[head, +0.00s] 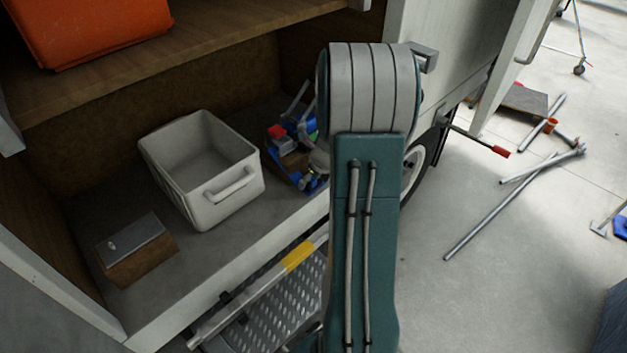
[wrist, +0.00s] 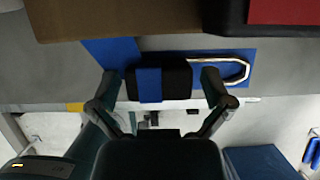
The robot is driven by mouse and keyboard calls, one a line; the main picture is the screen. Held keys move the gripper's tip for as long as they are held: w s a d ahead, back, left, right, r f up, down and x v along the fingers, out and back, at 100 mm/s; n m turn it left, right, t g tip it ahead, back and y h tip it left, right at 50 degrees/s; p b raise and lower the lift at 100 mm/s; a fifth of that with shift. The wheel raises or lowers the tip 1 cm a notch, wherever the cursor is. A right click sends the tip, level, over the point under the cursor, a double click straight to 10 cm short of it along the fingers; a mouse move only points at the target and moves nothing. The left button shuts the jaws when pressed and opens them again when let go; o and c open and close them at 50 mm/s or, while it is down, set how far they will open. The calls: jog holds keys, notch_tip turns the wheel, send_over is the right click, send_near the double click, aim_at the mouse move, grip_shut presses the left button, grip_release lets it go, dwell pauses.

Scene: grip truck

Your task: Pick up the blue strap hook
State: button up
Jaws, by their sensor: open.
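The blue strap hook (wrist: 149,85) shows in the wrist view as a blue strap around a black block, with a pale metal hook loop at its right. It lies on the grey shelf. My gripper (wrist: 161,77) is open, with one finger at each side of the black block. I cannot tell whether the fingers touch it. In the head view, blue pieces (head: 299,121) show beside my arm, which hides much of that spot and most of the gripper.
A pale open bin (head: 190,185) stands on the truck's lower shelf, left of the blue pieces. A wooden block with a grey top (head: 135,245) lies farther left. An orange case (head: 90,30) sits on the upper shelf. Metal poles (head: 490,222) lie on the floor at right.

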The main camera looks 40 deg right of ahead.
jog(key=c, duration=1.1)
jog(key=shift+o, duration=0.2)
jog(key=shift+r, duration=0.45)
notch_tip(320, 180, up, 2)
jog(key=shift+r, duration=0.25)
jog(key=s+a+r, duration=0.8)
jog(key=s+r, duration=0.1)
jog(key=s, duration=0.2)
jog(key=shift+a+r, duration=0.3)
